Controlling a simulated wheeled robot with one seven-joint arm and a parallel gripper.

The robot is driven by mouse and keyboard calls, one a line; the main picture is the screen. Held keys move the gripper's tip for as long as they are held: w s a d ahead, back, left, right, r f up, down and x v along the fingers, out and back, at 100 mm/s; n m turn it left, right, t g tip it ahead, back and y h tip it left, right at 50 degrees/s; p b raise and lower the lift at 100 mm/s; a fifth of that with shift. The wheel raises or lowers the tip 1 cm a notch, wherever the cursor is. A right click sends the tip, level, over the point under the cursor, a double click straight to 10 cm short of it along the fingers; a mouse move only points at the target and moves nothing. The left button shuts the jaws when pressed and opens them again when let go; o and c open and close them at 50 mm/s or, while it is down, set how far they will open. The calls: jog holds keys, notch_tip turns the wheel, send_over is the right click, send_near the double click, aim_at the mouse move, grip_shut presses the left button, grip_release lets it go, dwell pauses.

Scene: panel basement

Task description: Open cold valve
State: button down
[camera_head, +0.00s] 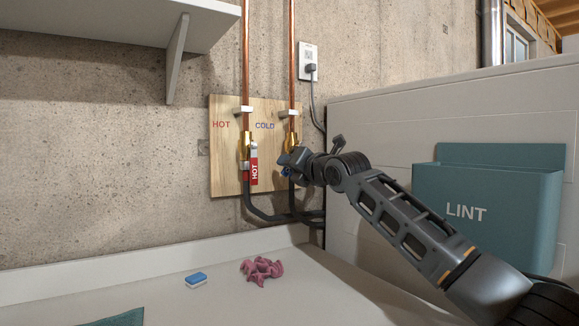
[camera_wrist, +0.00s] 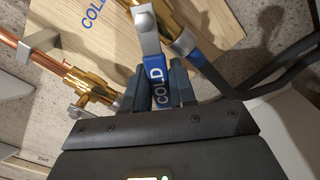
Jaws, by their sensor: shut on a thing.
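The cold valve's brass body (camera_head: 291,132) sits on the right copper pipe, on a wooden panel (camera_head: 225,113) on the concrete wall. It also shows at the top of the wrist view (camera_wrist: 169,18). Its blue handle marked COLD (camera_wrist: 157,85) lies between my two fingers, and its bent grey metal end reaches to the valve. My gripper (camera_head: 289,163) is shut on this handle just below the valve body. In the head view it hides most of the handle; a small blue part shows. I cannot tell the handle's exact angle to the pipe.
The hot valve's red handle (camera_head: 254,165) hangs down close to the left of my gripper. Black hoses (camera_head: 275,216) run below. A teal LINT bin (camera_head: 485,205) is at the right. A blue-white sponge (camera_head: 196,280) and a pink cloth (camera_head: 261,270) lie on the white surface.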

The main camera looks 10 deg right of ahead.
jog(key=shift+f, duration=0.15)
jog(key=c, duration=1)
grip_release()
